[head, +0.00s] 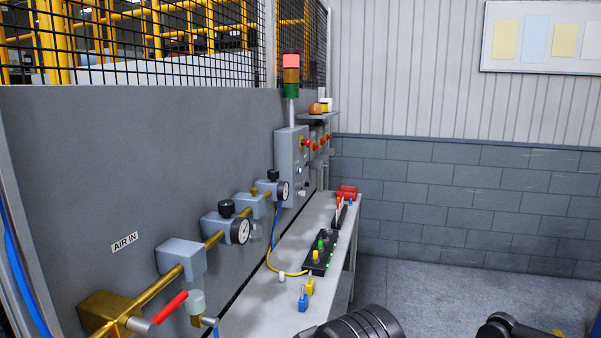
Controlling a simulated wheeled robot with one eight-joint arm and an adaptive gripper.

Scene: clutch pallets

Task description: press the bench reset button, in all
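A grey control box (292,165) is fixed at the far end of the grey panel, above the bench. On its face are a red button (307,143), a small pale blue-white button (299,170) and a dark knob below. I cannot read any label, so I cannot tell which one is the bench reset button. Dark rounded parts of my arm show at the bottom edge, well apart from the box. My gripper's fingers are not in view.
A narrow bench (257,305) runs along the panel, bearing a black block with coloured buttons (318,257), padlocks and a red item (347,191). A brass air line with gauges (239,230) and a red-handled valve (168,307) juts out. Floor at right is mostly clear.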

